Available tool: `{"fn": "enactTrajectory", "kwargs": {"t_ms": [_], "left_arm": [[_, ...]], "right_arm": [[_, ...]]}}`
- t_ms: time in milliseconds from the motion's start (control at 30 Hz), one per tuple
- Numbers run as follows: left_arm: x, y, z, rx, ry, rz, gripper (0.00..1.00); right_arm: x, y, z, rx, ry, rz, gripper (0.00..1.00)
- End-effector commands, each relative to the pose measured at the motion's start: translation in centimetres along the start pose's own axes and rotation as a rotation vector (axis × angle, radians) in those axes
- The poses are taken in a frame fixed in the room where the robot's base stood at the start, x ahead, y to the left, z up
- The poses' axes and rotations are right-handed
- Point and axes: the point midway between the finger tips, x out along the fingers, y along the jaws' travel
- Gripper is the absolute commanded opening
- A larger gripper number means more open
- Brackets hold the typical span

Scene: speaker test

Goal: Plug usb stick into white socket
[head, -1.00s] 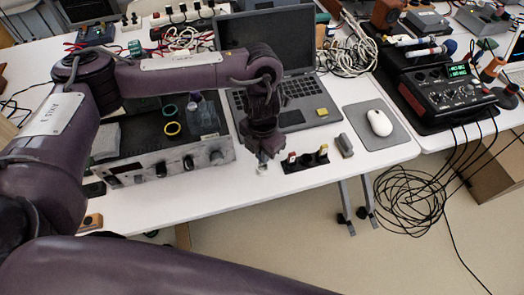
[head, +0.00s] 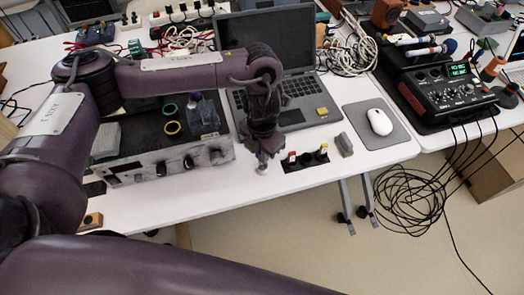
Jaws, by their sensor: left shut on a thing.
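My left gripper (head: 262,155) points down over the white table's front edge, just left of a small black strip. It is shut on a small pale thing (head: 262,168), which I take for the usb stick; the fingers hide most of it. The black strip (head: 305,163) carries a red-and-white piece (head: 291,157) and a yellow-and-white piece (head: 323,151), both upright. I cannot tell which part is the white socket. The gripper and the strip look apart. My right gripper is out of view.
An open laptop (head: 306,104) stands behind the gripper. A grey block (head: 344,144) and a white mouse (head: 379,122) on a grey pad lie to the right. A silver-fronted device (head: 140,172) stands to the left. The table's front edge (head: 240,194) is close.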

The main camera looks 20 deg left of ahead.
Motion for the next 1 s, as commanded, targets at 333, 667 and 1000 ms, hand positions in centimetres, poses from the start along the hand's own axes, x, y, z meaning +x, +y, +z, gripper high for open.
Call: {"fn": "enactTrajectory", "kwargs": {"t_ms": [333,667,1000], "left_arm": [[0.2,0.0,0.0,0.000,0.000,0.000,0.00],[0.6,0.0,0.0,0.000,0.000,0.000,0.00],[1.3,0.0,0.0,0.000,0.000,0.000,0.00]], "right_arm": [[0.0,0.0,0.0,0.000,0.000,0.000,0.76],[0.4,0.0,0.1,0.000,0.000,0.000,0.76],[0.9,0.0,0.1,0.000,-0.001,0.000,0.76]]}}
